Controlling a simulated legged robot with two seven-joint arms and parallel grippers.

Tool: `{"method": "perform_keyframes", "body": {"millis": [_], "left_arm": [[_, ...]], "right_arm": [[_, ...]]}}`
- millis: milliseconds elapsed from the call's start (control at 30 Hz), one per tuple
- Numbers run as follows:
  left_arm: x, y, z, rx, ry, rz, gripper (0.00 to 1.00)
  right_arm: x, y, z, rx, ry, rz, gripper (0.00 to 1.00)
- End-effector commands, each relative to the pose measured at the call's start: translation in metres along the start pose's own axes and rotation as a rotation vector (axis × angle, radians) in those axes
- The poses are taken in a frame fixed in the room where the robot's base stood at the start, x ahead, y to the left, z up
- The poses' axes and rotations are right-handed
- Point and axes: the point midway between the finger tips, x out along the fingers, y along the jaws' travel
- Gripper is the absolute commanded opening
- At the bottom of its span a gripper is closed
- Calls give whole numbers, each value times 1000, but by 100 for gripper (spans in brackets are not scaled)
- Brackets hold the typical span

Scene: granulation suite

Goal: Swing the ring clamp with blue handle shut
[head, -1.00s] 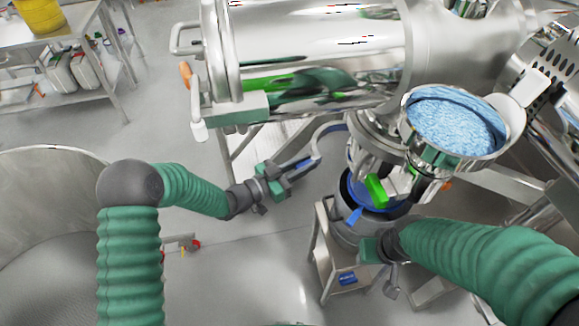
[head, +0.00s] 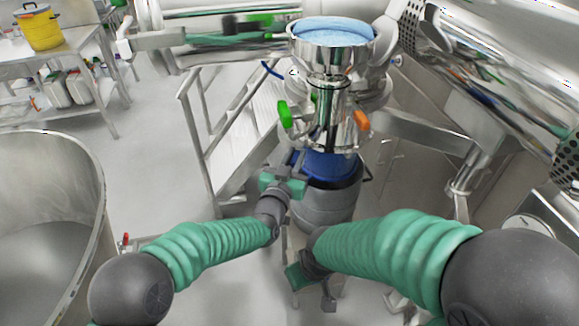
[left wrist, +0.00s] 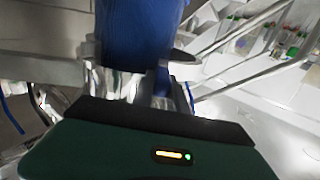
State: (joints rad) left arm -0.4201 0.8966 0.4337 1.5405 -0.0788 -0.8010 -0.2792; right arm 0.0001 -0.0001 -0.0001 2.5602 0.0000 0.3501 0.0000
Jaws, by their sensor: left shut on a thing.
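My left gripper (head: 284,184) is at the left side of the drum top, below the steel outlet. It is shut on the ring clamp's blue handle (head: 297,163), which the jaws mostly hide. The clamp's ring is hard to tell from the blue drum top (head: 338,168); I cannot tell whether its ends meet. In the left wrist view a broad blue surface (left wrist: 135,30) is close beyond the jaws (left wrist: 135,85). My right gripper (head: 308,280) hangs low in front of the drum, apart from the clamp; its jaw opening is unclear.
A green handle (head: 285,114) and an orange handle (head: 362,121) flank the steel outlet (head: 330,95) above the drum (head: 328,203). A large steel bowl (head: 85,165) stands at left. Steel steps (head: 238,135) stand behind my left arm. Floor between bowl and steps is clear.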

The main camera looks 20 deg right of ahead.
Motion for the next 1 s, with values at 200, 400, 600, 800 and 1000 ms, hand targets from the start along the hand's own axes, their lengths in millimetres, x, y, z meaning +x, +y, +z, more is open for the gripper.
{"method": "perform_keyframes", "body": {"millis": [200, 400, 600, 800, 1000], "left_arm": [[3, 0, 1, 1, -1, -31, 0], [3, 0, 0, 1, -1, -33, 0], [3, 1, 0, 2, -1, -33, 25], [3, 1, 0, 2, 0, -34, 40], [3, 0, 0, 1, 0, -34, 40]], "right_arm": [[4, 0, 1, 0, 0, 0, 42], [3, 0, 1, 0, 0, 0, 42], [4, 0, 1, 0, 0, 0, 42], [4, 0, 1, 0, 0, 0, 42], [4, 0, 1, 0, 0, 0, 42]]}}
